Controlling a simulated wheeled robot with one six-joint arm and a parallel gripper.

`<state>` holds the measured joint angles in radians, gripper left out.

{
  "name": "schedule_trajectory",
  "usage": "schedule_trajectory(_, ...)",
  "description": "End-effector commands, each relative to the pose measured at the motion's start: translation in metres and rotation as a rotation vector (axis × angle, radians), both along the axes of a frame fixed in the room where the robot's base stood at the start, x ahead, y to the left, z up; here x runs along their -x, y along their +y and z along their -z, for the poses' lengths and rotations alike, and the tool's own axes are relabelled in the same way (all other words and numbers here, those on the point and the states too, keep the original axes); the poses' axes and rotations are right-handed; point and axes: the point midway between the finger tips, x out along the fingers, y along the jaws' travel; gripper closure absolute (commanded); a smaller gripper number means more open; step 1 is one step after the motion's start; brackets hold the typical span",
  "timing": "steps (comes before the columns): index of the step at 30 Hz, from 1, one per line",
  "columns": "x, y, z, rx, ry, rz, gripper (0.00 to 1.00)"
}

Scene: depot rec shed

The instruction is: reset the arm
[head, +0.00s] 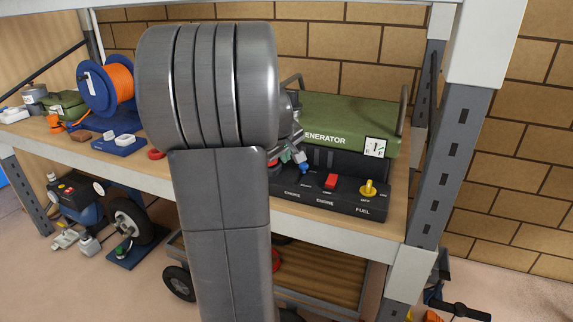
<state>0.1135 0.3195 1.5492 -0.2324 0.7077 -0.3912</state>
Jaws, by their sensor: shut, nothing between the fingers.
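My grey arm stands large in the middle of the head view and hides part of the shelf behind it. My gripper (298,157) shows just right of the arm, partly hidden by it. It is shut and empty, in front of the generator's left part. The green generator (345,118) sits on the shelf, with a dark panel labelled choke, engine and fuel. A small blue part (304,168) on the panel is close to the fingertips; I cannot tell whether they touch. A red engine switch (331,181) and a yellow fuel knob (368,188) are to the right.
The wooden shelf (150,176) holds a blue reel (92,88) with orange cord and small items at left. A grey rack post (436,165) stands right of the generator. Below are a wheeled machine (75,188) and a wooden-bedded cart (325,275).

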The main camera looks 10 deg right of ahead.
Motion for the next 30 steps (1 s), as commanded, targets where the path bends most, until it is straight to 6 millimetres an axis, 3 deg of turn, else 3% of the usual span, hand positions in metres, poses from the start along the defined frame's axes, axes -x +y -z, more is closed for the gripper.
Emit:
schedule_trajectory(7, 0.013, 0.005, -0.021, 0.0, -0.001, 0.001, 1.0)
schedule_trajectory(19, 0.014, 0.005, -0.023, 0.0, 0.001, 0.0, 1.0)
schedule_trajectory(23, 0.011, 0.004, -0.017, 0.0, 0.003, 0.001, 1.0)
schedule_trajectory(30, -0.008, -0.004, 0.014, 0.0, 0.005, 0.001, 1.0)
